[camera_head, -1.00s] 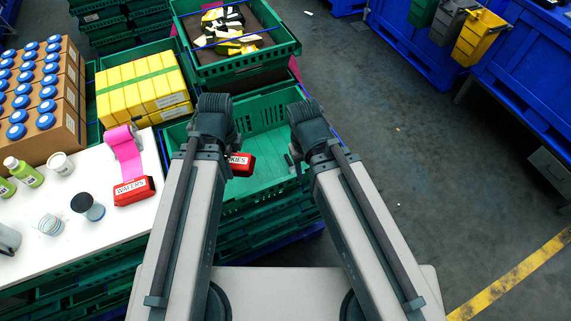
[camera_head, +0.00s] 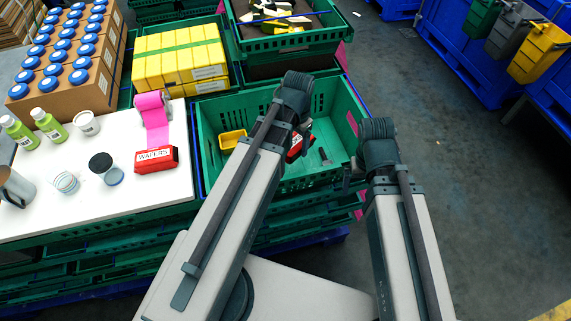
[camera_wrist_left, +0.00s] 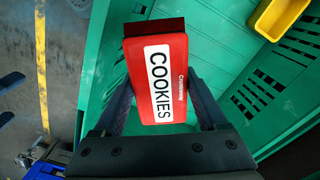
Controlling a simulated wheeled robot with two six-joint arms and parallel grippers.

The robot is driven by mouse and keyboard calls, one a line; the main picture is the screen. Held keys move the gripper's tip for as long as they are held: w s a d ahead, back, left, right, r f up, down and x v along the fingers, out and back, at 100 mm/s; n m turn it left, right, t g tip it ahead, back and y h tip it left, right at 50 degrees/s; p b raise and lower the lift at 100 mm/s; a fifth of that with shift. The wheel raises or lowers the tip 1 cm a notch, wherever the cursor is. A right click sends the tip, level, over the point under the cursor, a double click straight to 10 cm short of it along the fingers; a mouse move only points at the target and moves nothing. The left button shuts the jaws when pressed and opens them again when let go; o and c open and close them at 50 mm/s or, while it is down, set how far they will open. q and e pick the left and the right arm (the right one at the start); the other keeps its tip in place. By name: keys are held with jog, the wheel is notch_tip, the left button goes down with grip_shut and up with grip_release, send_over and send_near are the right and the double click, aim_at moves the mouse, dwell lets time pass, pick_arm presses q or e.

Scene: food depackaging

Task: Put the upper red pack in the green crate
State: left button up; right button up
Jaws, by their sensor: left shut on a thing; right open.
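The red COOKIES pack (camera_head: 295,147) is in my left gripper (camera_head: 300,140), over the green crate (camera_head: 210,185). In the left wrist view the pack (camera_wrist_left: 158,78) sits between both fingers (camera_wrist_left: 160,105), its label facing the camera, with the crate's green walls below it. In the head view my left arm hides part of the pack and of the crate. The red WAFERS pack (camera_head: 156,159) lies on the white table top. My right gripper (camera_head: 352,172) is at the crate's right side, open and empty; its fingers are partly hidden.
A small yellow tub (camera_head: 232,138) lies inside the crate at its left. A pink tape roll (camera_head: 152,105), a dark-lidded jar (camera_head: 103,165) and green bottles (camera_head: 48,124) stand on the table (camera_head: 60,215). Yellow boxes (camera_head: 180,60) and another crate (camera_head: 295,45) are behind.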

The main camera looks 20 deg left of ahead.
aim_at(297, 168)
pick_arm(q)
jog(key=w+f+n+b, duration=0.5)
jog(key=f+n, duration=0.3)
jog(key=n, duration=0.4)
jog(key=shift+a+b, duration=0.15)
jog(key=shift+b, duration=0.55)
notch_tip(297, 168, down, 10)
jog(key=b, duration=1)
jog(key=shift+f, duration=0.15)
jog(key=o, duration=1.5)
jog(key=shift+r, duration=0.2)
